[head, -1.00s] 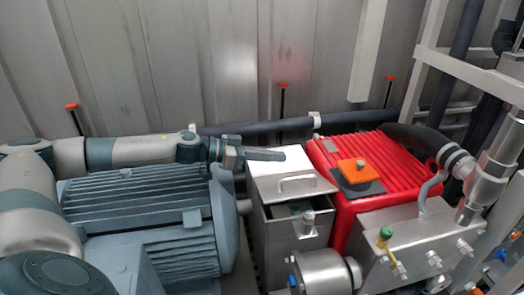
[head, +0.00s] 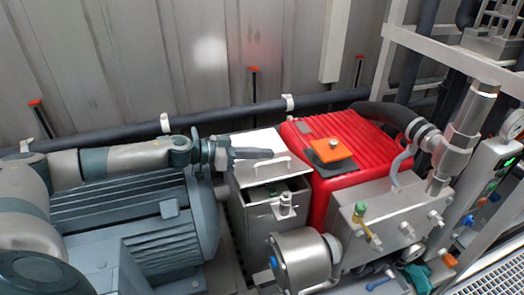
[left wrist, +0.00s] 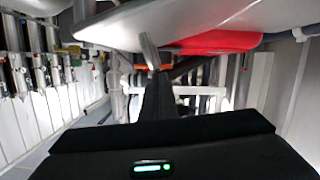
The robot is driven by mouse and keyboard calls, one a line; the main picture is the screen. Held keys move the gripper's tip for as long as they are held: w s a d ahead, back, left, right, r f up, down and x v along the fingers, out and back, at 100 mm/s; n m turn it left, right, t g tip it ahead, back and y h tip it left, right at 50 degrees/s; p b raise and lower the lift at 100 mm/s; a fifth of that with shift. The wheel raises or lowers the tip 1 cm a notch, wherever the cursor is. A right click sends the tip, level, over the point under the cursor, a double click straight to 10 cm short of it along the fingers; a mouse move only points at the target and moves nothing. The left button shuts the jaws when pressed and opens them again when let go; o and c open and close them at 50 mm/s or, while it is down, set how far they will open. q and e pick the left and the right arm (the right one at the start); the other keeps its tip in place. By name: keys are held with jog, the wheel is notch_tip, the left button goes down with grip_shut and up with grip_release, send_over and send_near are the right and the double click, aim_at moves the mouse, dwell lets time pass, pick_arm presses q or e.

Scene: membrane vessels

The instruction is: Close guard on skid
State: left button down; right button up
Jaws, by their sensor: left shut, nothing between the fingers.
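A grey metal box (head: 262,217) stands between the blue-grey motor and the red pump. Its lid-like guard (head: 257,179) has a bar handle (head: 268,164). The guard is raised and slanted, and a dark opening shows below its front edge. My left gripper (head: 270,154) is shut and empty, its fingers pointing right over the guard, close to the handle. I cannot tell if they touch it. In the left wrist view a dark finger (left wrist: 157,98) reaches towards a pale surface that I cannot identify for sure. My right gripper is not in view.
The blue-grey motor (head: 130,215) lies under my left arm. The red pump (head: 350,145) carries an orange block (head: 332,149) on its top. A steel block with fittings (head: 385,215) and a steel cylinder (head: 303,258) stand in front. A dark pipe (head: 235,117) runs behind along the wall.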

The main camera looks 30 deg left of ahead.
aim_at(265, 175)
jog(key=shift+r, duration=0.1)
pick_arm(q)
jog(key=shift+s+d+f+m+p, duration=0.3)
jog(key=shift+f, duration=0.2)
jog(key=shift+s+d+f+p, duration=0.4)
jog(key=shift+s+d+f, duration=0.05)
jog(key=shift+d+f, duration=0.15)
jog(key=shift+s+d+f+m, duration=0.1)
jog(key=shift+s+f+m, duration=0.1)
jog(key=shift+f+m, duration=0.1)
jog(key=shift+f, duration=0.25)
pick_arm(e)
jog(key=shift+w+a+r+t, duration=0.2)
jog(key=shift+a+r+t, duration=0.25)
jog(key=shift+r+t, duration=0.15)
pick_arm(q)
jog(key=shift+r, duration=0.15)
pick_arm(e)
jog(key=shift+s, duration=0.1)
